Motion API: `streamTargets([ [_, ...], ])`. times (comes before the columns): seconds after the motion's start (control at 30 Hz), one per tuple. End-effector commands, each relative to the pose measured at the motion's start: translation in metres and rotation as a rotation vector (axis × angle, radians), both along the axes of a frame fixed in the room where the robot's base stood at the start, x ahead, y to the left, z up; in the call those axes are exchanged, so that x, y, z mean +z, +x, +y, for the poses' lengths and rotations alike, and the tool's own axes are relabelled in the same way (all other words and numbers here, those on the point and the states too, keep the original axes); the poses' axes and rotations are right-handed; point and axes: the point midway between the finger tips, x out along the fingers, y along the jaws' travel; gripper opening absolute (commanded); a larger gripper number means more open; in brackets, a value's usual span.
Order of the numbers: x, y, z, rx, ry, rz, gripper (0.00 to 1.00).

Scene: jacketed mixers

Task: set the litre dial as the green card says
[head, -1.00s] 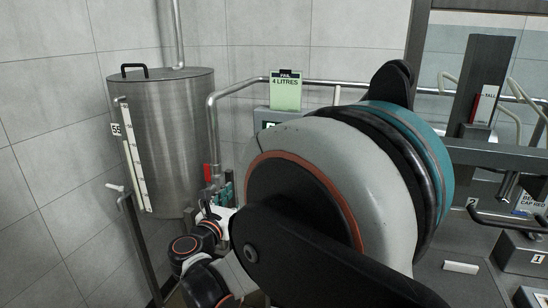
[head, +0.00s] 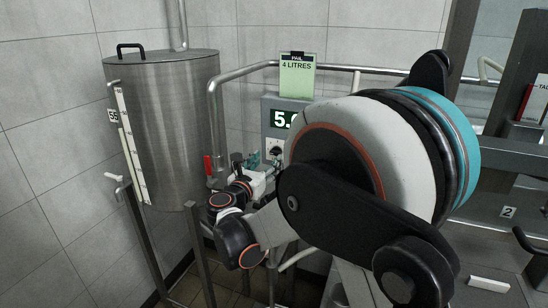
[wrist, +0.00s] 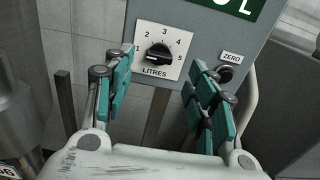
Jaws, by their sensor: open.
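The green card (head: 297,76) reads "PAIL 4 LITRES" and stands above the grey control box (head: 270,106). The litre dial (wrist: 158,55) is a black knob on a white plate marked 1 to 5, labelled LITRES. Its pointer seems to lie toward the left, near the 1 side; the exact setting is hard to tell. The dial plate is also partly visible in the head view (head: 273,148). My gripper (wrist: 160,76) is open, with its teal-padded fingers either side of and below the dial, apart from it. In the head view my gripper (head: 258,165) is partly hidden.
A black ZERO button (wrist: 229,72) sits right of the dial, near my right finger. A display (head: 283,118) reads "5." with the rest hidden. A steel tank (head: 168,120) stands left, and a red-handled valve (head: 207,165) and a pipe rail (head: 225,85) are beside the box.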

Motion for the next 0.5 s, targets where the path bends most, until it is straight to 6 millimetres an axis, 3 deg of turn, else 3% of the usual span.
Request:
streamTargets([
  [0.2, -0.002, 0.037, -0.015, -0.002, 0.000, 0.000, 0.52],
  [0.5, 0.000, 0.061, -0.022, 0.000, 0.000, 0.000, 0.52],
])
